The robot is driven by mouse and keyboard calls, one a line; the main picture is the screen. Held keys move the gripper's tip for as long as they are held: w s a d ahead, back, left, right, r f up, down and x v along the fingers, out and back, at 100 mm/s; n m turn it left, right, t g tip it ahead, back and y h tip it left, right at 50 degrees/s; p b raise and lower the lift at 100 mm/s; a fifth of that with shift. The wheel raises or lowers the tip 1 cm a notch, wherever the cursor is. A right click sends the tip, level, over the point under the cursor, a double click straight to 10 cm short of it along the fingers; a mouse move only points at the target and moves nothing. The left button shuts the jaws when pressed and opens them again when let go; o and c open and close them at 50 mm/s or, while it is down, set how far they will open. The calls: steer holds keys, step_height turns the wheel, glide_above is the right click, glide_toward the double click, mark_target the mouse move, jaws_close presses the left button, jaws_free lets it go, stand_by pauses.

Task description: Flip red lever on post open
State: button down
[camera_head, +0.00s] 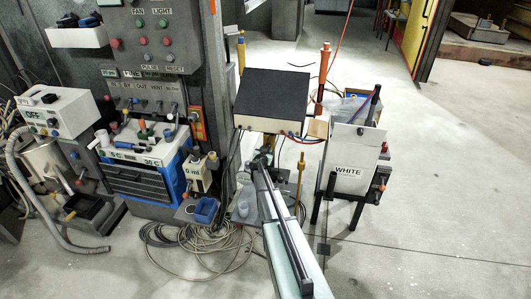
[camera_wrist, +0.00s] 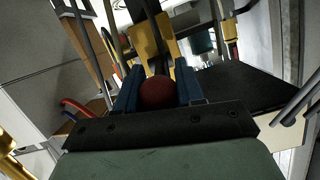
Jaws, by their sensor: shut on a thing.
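A round red knob (camera_wrist: 158,92), which looks like the end of the red lever, sits between the blue fingers of my gripper (camera_wrist: 158,80) in the wrist view. The fingers are shut on it from both sides. Behind the knob is a yellow part (camera_wrist: 151,46) with a dark bar, perhaps the post; how the lever joins it is hidden. In the head view my arm reaches up from the bottom, with its end just below the dark-topped box (camera_head: 272,93). The fingers and the knob cannot be made out there.
The dark-topped box stands close above my arm's end. A white-fronted stand marked WHITE (camera_head: 355,170) is to the right, and an orange post (camera_head: 323,68) rises behind. A thin yellow post (camera_head: 300,172) is just right of the arm. Loose cables (camera_head: 190,238) lie on the floor at left.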

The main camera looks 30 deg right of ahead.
steer(key=shift+r, duration=0.1)
stand_by(0.3)
steer(key=c, duration=0.7)
jaws_free()
steer(key=shift+c, duration=0.2)
steer(key=shift+s, duration=0.1)
steer(key=v, duration=1.3)
steer(key=shift+a, duration=0.3)
steer(key=shift+s, duration=0.1)
